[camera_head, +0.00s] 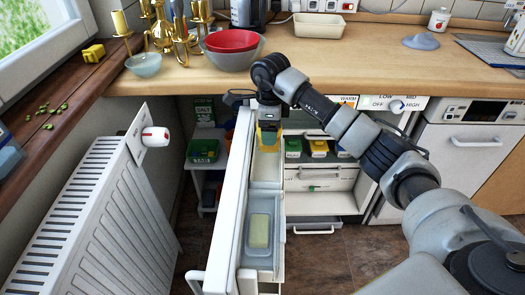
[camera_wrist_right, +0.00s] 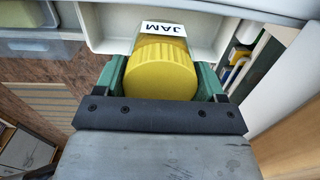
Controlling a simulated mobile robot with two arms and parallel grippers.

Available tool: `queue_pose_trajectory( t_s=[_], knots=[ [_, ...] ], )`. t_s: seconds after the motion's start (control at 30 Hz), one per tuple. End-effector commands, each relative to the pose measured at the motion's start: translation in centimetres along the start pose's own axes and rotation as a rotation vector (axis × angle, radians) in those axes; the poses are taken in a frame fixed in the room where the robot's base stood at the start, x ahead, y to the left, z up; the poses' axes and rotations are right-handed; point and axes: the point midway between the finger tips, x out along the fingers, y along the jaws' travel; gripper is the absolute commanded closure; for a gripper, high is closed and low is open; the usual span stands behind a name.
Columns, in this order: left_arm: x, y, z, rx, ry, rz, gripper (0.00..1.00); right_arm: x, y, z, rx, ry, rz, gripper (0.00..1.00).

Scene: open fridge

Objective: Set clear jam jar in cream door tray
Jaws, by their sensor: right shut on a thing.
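The jam jar shows in the right wrist view as a ribbed yellow lid (camera_wrist_right: 162,72) and a white label reading JAM; its body is mostly hidden. My right gripper (camera_wrist_right: 163,85) is shut on it, with green fingers on both sides of the lid. In the head view, the right gripper (camera_head: 268,137) points down at the upper compartment of the open fridge door. The cream door tray (camera_head: 266,170) lies under the gripper, and its pale walls (camera_wrist_right: 207,38) surround the jar's label end. I cannot tell whether the jar touches the tray floor. My left gripper is not in view.
A nearer grey door bin (camera_head: 260,262) holds a pale green block (camera_head: 259,231). Fridge shelves with green and yellow packs (camera_head: 318,147) stand to the right. A radiator (camera_head: 95,220) is at left. The wooden counter (camera_head: 345,50) overhangs the fridge, with red and grey bowls on it.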

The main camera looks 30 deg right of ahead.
Motion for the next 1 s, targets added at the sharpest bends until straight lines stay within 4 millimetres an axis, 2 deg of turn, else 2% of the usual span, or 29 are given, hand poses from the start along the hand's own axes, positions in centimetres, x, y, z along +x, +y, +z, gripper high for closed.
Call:
queue_pose_trajectory(
  t_s=[0.1,0.33,0.53,0.93,0.97,1.0],
  knots=[
    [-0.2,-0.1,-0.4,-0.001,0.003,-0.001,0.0,2.1,0.1,0.1,-0.001,-0.001,0.0,0.64],
    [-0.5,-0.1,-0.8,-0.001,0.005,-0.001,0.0,4.0,0.0,0.0,-0.002,-0.001,-0.001,0.64],
    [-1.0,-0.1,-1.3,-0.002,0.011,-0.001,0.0,6.7,0.1,0.1,-0.003,-0.002,0.001,0.64],
    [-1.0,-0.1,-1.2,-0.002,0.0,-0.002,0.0,7.0,0.0,0.1,-0.003,-0.002,-0.003,0.64],
    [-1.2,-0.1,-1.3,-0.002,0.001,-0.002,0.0,7.1,0.0,0.0,-0.003,-0.001,-0.001,0.26],
    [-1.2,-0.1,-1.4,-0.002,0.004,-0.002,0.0,7.1,0.0,0.0,-0.003,-0.001,-0.001,0.19]
  ],
)
